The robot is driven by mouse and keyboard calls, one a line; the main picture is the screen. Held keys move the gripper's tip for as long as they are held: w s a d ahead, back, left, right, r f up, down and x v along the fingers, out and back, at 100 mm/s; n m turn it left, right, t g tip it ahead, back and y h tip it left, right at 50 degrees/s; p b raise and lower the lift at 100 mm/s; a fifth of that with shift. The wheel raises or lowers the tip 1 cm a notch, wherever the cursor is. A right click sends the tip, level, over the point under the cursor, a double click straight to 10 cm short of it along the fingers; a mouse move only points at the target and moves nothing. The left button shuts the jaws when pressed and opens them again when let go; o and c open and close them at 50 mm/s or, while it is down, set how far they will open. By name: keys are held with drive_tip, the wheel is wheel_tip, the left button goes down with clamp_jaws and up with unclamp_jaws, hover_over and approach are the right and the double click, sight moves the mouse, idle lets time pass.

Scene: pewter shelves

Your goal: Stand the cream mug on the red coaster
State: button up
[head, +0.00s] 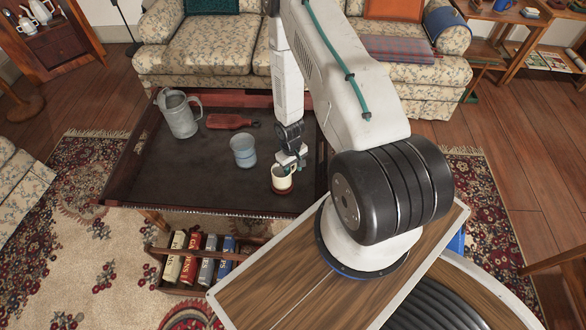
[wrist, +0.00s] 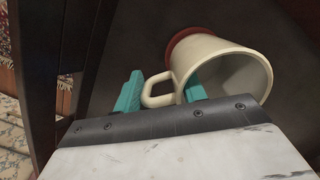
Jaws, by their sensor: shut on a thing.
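The cream mug (head: 281,179) is upright near the front right of the dark table, with its open top facing up. In the wrist view the mug (wrist: 232,66) shows its handle between the two teal fingers. My gripper (head: 291,162) is shut on the mug by its handle side; the fingers also show in the wrist view (wrist: 163,90). The red coaster (head: 282,191) shows as a thin edge under the mug, and in the wrist view (wrist: 186,44) beside the mug's base. The mug hides most of it. I cannot tell whether the mug's base touches the coaster.
On the table (head: 200,185), a blue-grey cup (head: 243,151) stands left of the mug. A metal pitcher (head: 180,115) and a red bottle (head: 228,121) are farther back. The table's left front is clear. A wooden crate of books (head: 190,292) sits on the floor in front.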

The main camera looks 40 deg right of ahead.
drive_tip(key=shift+f, duration=0.55)
drive_tip(key=o, duration=1.3)
drive_tip(key=r, duration=0.5)
drive_tip(key=w+r, duration=0.1)
drive_tip(key=r, duration=0.1)
drive_tip(key=shift+d+r, duration=0.1)
drive_tip(key=shift+r, duration=0.3)
drive_tip(key=shift+s, duration=0.1)
